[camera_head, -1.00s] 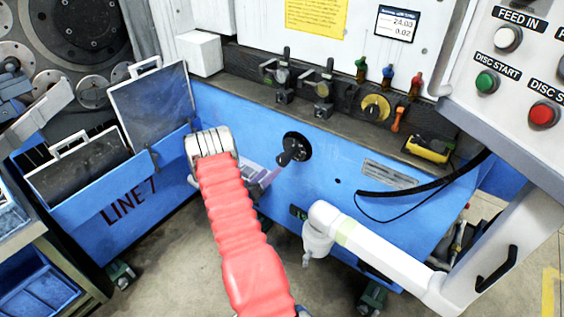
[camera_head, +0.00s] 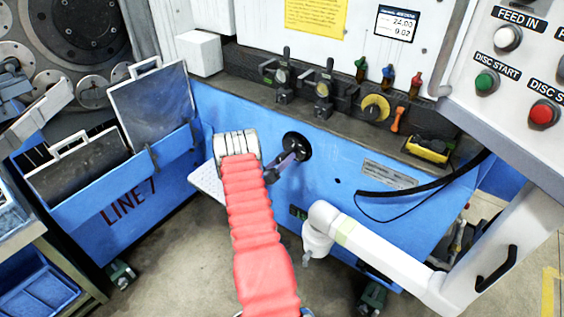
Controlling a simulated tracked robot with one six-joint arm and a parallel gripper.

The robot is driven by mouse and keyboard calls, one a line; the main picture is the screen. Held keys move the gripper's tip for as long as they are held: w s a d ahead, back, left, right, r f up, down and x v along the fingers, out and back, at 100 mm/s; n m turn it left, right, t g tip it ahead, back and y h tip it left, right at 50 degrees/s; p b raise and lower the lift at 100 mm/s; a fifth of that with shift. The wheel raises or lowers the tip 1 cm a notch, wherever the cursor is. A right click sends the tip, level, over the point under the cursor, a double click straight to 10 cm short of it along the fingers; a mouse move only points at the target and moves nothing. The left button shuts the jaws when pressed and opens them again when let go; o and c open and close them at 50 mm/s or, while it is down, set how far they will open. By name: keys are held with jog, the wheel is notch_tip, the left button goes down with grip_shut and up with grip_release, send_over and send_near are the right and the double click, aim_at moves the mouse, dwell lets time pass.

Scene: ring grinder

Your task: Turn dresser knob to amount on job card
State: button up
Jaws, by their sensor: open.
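A black round knob (camera_head: 297,147) is set on the blue front panel, right of my red-sleeved arm; I take it for the dresser knob. My gripper (camera_head: 281,167) is at the lower left of this knob, partly hidden by my wrist. Its visible finger overlaps the knob's left side in the picture; I cannot tell whether it touches. My gripper is open. A yellow sheet with small print (camera_head: 303,17) is on the grey wall above; it may be the job card, and its text is too small to read. A small display (camera_head: 397,24) right of it shows two lines of digits.
A yellow dial (camera_head: 375,107) and several colored handles line the ledge above the panel. A yellow-black device (camera_head: 428,149) lies at its right end. A white jointed arm (camera_head: 370,252) is at the lower right, below a button panel (camera_head: 520,85). A blue rack (camera_head: 130,195) stands left.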

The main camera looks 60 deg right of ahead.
jog(key=shift+c, duration=0.6)
jog(key=shift+a, duration=0.1)
jog(key=c, duration=0.9)
jog(key=shift+m, duration=0.5)
jog(key=m, duration=0.2)
jog(key=shift+w+m, duration=0.1)
jog(key=shift+m, duration=0.3)
jog(key=m, duration=0.8)
jog(key=shift+m, duration=2)
jog(key=shift+f, duration=0.1)
